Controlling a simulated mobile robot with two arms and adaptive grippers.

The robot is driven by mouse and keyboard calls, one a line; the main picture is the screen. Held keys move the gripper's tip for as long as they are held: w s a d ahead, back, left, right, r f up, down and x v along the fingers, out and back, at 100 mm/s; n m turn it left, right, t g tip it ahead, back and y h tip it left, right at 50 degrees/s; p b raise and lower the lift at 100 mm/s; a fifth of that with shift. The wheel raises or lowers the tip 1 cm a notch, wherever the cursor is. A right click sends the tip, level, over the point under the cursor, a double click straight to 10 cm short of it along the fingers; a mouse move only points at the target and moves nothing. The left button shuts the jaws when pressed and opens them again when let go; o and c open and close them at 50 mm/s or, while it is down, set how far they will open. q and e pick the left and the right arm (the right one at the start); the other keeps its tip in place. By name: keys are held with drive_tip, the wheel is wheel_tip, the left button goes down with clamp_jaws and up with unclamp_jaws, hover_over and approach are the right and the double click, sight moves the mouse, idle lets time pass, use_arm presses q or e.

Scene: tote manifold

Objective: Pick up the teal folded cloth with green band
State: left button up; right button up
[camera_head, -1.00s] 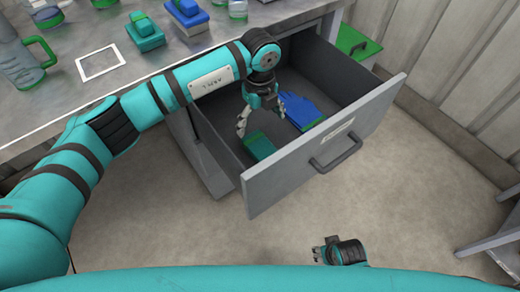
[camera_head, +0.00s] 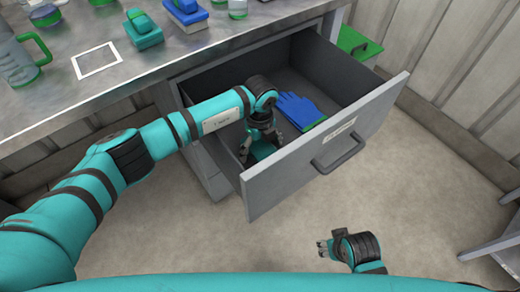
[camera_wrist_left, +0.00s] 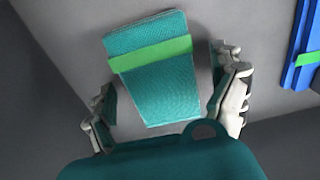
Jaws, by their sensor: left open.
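The teal folded cloth with green band (camera_wrist_left: 153,75) lies flat on the drawer floor in the left wrist view. In the head view it shows only partly, as a teal patch (camera_head: 262,149) behind my left gripper. My left gripper (camera_head: 262,152) is down inside the open drawer, over the cloth. In the left wrist view its two fingers (camera_wrist_left: 168,110) are open, one on each side of the cloth's near end, with gaps between. My right gripper (camera_head: 322,248) is low, outside the drawer; whether its fingers are open or shut is unclear.
The drawer (camera_head: 375,112) stands open, its front panel close to my left gripper. Blue gloves (camera_head: 299,109) with a green band lie beside the cloth, also showing in the wrist view (camera_wrist_left: 305,50). The counter (camera_head: 150,72) above holds several items. The floor in front is clear.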

sight(260, 147)
use_arm(q)
drive_tip(key=shift+c, duration=0.4)
drive_tip(key=c, duration=1.2)
drive_tip(key=shift+r, duration=0.1)
